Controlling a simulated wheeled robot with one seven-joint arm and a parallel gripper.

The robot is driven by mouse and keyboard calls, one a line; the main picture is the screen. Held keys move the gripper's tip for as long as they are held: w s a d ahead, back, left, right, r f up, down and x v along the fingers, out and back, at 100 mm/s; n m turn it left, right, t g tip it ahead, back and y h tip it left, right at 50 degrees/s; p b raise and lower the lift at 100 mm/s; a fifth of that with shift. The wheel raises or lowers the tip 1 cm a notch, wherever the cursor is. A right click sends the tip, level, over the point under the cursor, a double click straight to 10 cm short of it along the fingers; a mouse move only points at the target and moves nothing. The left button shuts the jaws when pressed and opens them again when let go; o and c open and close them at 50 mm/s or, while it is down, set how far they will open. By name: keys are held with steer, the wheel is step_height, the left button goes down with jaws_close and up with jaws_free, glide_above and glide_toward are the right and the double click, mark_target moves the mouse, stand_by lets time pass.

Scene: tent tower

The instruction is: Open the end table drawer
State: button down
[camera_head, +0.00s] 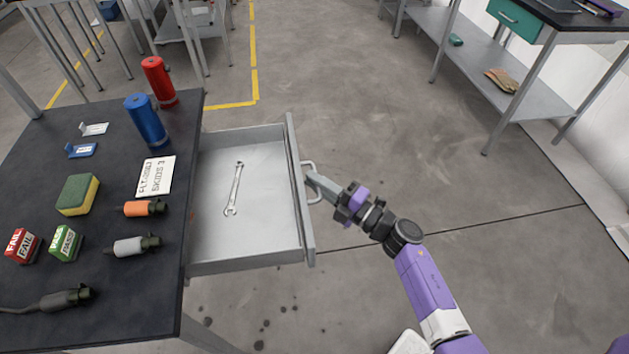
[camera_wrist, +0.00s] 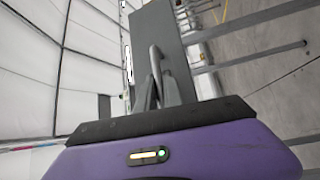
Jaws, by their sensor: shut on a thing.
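The end table (camera_head: 110,180) has a dark top and stands at the left in the head view. Its grey drawer (camera_head: 258,262) is pulled out to the right, and a wrench (camera_head: 235,190) lies inside it. The drawer's bar handle (camera_head: 310,168) is on its front panel. My gripper (camera_head: 316,182) is shut on the handle from the right. In the wrist view the handle (camera_wrist: 155,62) runs between the fingers, with the drawer front (camera_wrist: 166,28) behind it. The fingertips are partly hidden there.
On the tabletop stand a red cylinder (camera_head: 158,82), a blue cylinder (camera_head: 146,120), a sponge (camera_head: 77,194), a sign card (camera_head: 156,175) and several small items. A workbench (camera_head: 530,90) stands at the upper right. The floor between is clear.

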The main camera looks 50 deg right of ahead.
steer(key=c, duration=1.8)
jaws_free()
steer(key=shift+s+f, duration=0.1)
steer(key=s, duration=0.5)
steer(key=s+d+f, duration=0.1)
steer(key=s, duration=0.1)
steer(key=shift+s+b, duration=0.25)
steer(key=shift+b, duration=0.15)
